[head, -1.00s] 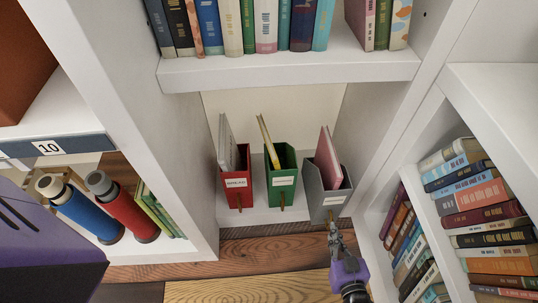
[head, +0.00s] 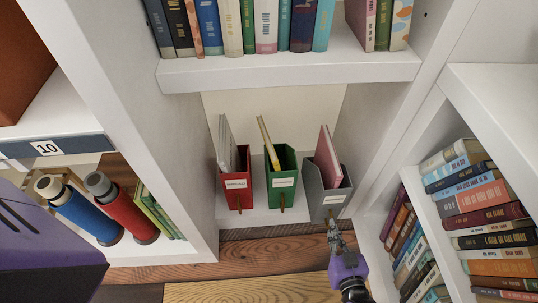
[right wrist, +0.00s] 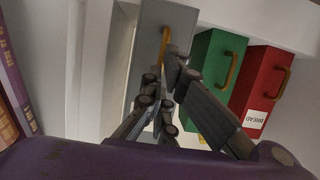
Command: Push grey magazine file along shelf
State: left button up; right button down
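The grey magazine file (head: 325,200) stands on the low shelf at the right end of a row of three, with a pink book in it. It has a pale label and a brown pull tab on its front. My right gripper (head: 333,226) is at the lower front of this file. In the right wrist view, its fingertips (right wrist: 178,68) lie close together near the tab of the grey file (right wrist: 150,60); they look shut, with nothing seen between them. Whether they touch the file is unclear. My left gripper is not in view.
A green file (head: 282,185) and a red file (head: 237,190) stand left of the grey one, with small gaps between. The white right wall (head: 375,130) of the bay is close to the grey file. A book-laden shelf (head: 290,68) hangs above.

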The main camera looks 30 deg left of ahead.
jog(key=shift+w+a, duration=0.65)
jog(key=shift+w, duration=0.15)
jog(key=shift+w+a+b, duration=0.4)
jog(key=shift+w+b, duration=0.05)
jog(key=shift+w, duration=0.1)
jog(key=shift+w+a+b, duration=0.35)
jog(key=shift+w+a, duration=0.15)
jog(key=shift+w, duration=0.2)
jog(key=shift+w+a+b, duration=0.35)
jog(key=shift+w+a, duration=0.15)
jog(key=shift+w, duration=0.2)
jog(key=shift+s+d+p, duration=0.45)
jog(key=shift+s+d, duration=0.15)
jog(key=shift+s, duration=0.25)
jog(key=shift+s+d+p, duration=0.45)
jog(key=shift+s+d, duration=0.15)
jog(key=shift+s, duration=0.2)
